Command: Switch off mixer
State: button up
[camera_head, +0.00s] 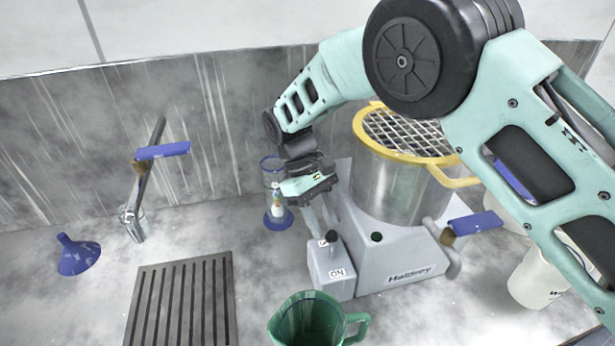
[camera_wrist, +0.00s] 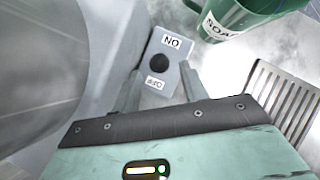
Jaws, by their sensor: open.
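The mixer (camera_head: 400,265) is a grey base marked "Haldrey" with a steel bowl (camera_head: 385,185) under a yellow-rimmed mesh guard. A small grey switch box (camera_head: 333,275) stands at its left front, with an "ON" label on its front and a black knob (camera_head: 332,236) on top. In the wrist view the switch box (camera_wrist: 178,58) shows a round black knob (camera_wrist: 160,63) between an "ON" label and an "OFF" label. My gripper (camera_head: 322,225) is open and points down just above the box. In the wrist view its fingers (camera_wrist: 158,88) are on either side, apart; contact with the knob cannot be told.
A green jug (camera_head: 305,322) stands close in front of the box. A slotted drain plate (camera_head: 183,300), a blue funnel (camera_head: 78,256) and a tap (camera_head: 148,175) are at the left. A blue-based bottle (camera_head: 277,212) stands behind my gripper. A blue-handled valve (camera_head: 470,226) is at the right.

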jog(key=b+v, duration=0.2)
jog(key=v, duration=1)
jog(key=shift+w+r, duration=0.2)
jog(key=shift+r, duration=0.15)
